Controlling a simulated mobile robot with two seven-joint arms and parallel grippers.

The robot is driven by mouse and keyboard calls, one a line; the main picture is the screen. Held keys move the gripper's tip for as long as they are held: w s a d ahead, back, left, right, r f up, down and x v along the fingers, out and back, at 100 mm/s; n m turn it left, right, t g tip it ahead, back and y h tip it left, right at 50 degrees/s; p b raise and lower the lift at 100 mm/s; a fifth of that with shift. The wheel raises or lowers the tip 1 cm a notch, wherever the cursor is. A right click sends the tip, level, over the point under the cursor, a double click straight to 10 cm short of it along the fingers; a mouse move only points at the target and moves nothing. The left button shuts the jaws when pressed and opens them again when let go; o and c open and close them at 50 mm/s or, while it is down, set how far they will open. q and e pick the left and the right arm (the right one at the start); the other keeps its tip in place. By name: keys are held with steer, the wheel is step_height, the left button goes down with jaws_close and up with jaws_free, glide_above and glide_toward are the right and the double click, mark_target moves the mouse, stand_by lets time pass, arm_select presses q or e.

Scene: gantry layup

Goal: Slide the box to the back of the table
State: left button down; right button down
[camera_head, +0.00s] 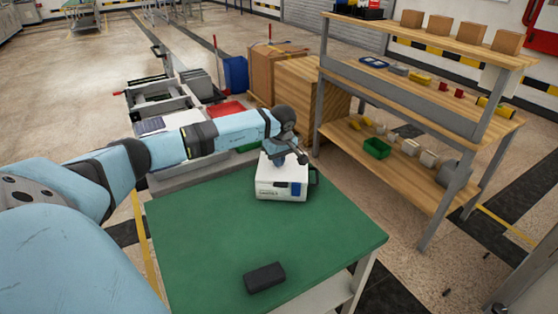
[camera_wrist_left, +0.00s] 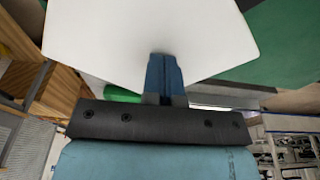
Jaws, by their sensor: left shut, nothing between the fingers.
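The box (camera_head: 268,188) is white with dark lettering, a blue patch and a dark handle-like part on its right side. It stands upright on the green table (camera_head: 205,235), near the far edge. My left gripper (camera_head: 278,165) points down at the top of the box, with its fingers shut and nothing between them. In the left wrist view the blue fingertips (camera_wrist_left: 162,62) lie over the white face of the box (camera_wrist_left: 150,25). Whether they touch it I cannot tell. My right gripper is in neither view.
A dark block (camera_head: 264,277) lies near the table's front edge. The green top between it and the box is clear. Beyond the table are a wooden shelf unit (camera_head: 400,165) with bins and parts, wooden crates (camera_head: 305,90) and a red item (camera_head: 225,109).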

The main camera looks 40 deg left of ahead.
mark_target(282, 171)
arm_select(q)
steer(key=shift+s+d+f, duration=0.1)
steer(key=shift+s+f, duration=0.05)
steer(key=shift+f, duration=0.15)
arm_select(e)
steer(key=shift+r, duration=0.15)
